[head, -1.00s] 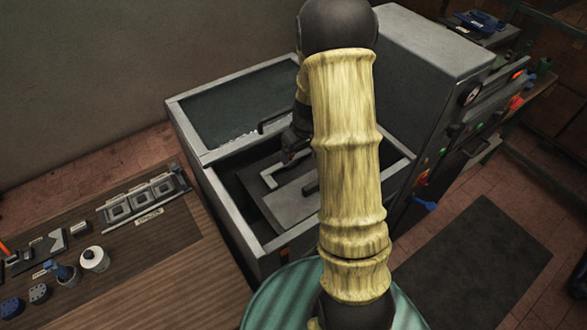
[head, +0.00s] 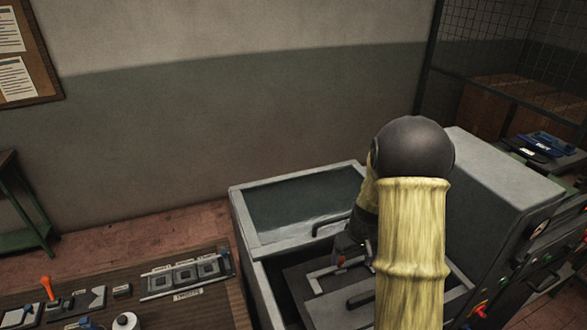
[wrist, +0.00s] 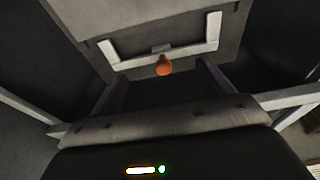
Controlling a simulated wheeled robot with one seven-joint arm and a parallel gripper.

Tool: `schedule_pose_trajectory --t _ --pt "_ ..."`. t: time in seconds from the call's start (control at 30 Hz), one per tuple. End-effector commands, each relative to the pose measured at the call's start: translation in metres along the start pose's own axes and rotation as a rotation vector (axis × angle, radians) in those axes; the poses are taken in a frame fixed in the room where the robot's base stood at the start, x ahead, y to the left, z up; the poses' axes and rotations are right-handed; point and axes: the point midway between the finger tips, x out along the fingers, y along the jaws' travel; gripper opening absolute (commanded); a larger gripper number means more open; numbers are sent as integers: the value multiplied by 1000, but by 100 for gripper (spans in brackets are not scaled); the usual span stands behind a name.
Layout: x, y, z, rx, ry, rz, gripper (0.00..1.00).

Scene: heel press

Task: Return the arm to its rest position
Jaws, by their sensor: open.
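My arm (head: 412,240) reaches over the open-topped grey machine and is bent at a dark joint (head: 413,150). My gripper (wrist: 161,78) is open, its two dark fingers apart in the wrist view with nothing held between them. Ahead of the fingers is a pale bracket-shaped handle (wrist: 200,52) on a grey plate (wrist: 145,22), with an orange knob (wrist: 163,66) at its middle. In the head view the handle (head: 315,281) shows beside my wrist, which hides part of the machine's inside. I cannot tell the exact gap between fingers and handle.
The machine's tank rim (head: 245,215) and tall grey housing (head: 505,205) surround the arm closely. A wooden bench (head: 215,305) with a slotted metal holder (head: 187,274) and small tools stands at left. The space above the machine, before the wall (head: 230,110), is clear.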

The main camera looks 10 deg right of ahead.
Motion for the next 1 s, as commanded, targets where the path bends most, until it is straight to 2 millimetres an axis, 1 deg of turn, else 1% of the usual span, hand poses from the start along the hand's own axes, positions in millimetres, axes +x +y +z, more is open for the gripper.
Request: schedule_pose_trajectory --t 0.07,0.17,0.27,0.37,0.5,0.6,0.7,0.83,0.9,1.0 --pt "-1 -3 1 1 1 0 80" --pt "-7 -13 5 10 2 1 80" --pt "-19 -32 14 29 4 3 80" --pt "-33 -57 30 56 8 7 80" --pt "-51 -90 59 98 13 16 80" --pt "-61 -111 83 127 19 24 80" --pt "-68 -127 106 153 25 32 80" --pt "-73 -138 126 179 31 39 80" --pt "-74 -140 130 185 32 41 80" --pt "-75 -141 130 188 31 42 80"
